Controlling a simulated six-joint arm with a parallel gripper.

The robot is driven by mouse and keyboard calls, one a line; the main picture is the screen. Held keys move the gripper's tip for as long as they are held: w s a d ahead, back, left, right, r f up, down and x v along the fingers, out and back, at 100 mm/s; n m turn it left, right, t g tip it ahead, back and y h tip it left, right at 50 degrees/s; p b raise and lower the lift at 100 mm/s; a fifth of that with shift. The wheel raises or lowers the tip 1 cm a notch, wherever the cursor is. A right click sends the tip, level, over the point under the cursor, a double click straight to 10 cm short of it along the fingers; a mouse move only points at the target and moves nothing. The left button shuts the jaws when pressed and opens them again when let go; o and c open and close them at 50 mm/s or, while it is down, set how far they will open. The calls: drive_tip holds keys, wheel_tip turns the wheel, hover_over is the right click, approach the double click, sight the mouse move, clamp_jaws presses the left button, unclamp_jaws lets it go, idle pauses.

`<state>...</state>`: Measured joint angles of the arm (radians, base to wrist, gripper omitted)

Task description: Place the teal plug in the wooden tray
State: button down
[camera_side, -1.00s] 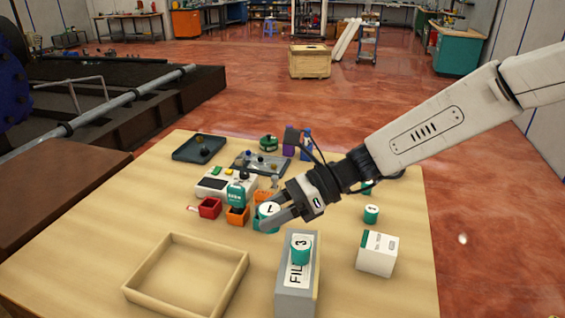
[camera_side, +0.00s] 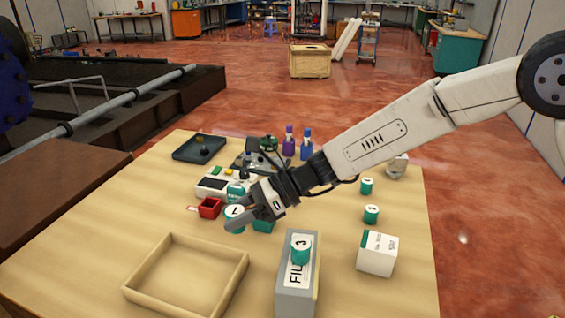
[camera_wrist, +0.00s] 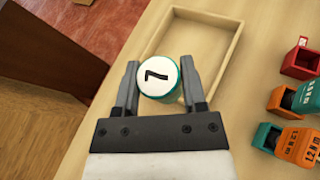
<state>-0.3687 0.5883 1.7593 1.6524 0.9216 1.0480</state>
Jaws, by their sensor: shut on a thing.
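My gripper (camera_side: 243,219) is shut on a teal plug (camera_side: 234,213) with a white top bearing a black mark like a 7. The plug is held above the table, to the right of and behind the wooden tray. In the wrist view the plug (camera_wrist: 160,76) sits between the two fingers of my gripper (camera_wrist: 160,88). The wooden tray (camera_side: 152,257) is empty, shallow and light-coloured, at the front left of the table. In the wrist view the tray (camera_wrist: 238,52) lies beyond the plug, which hides its near left corner.
A grey box (camera_side: 292,297) with another teal plug (camera_side: 301,249) on top stands right of the tray. A white-and-teal carton (camera_side: 377,254) and two small teal plugs stand further right. A red bin (camera_side: 209,208) and other bins sit behind the tray. The table left of the tray is clear.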

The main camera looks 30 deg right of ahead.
drive_tip(key=w+a+f, duration=0.3)
drive_tip(key=w+f, duration=0.3)
drive_tip(key=shift+a+f, duration=0.25)
drive_tip(key=shift+w, duration=0.1)
drive_tip(key=shift+w+a+f, duration=0.1)
drive_tip(key=shift+f, duration=0.85)
drive_tip(key=shift+w+a+f, duration=0.1)
drive_tip(key=shift+f, duration=0.8)
drive_tip(key=shift+f, duration=0.6)
drive_tip(key=shift+c, duration=0.7)
unclamp_jaws()
drive_tip(key=shift+r, duration=0.2)
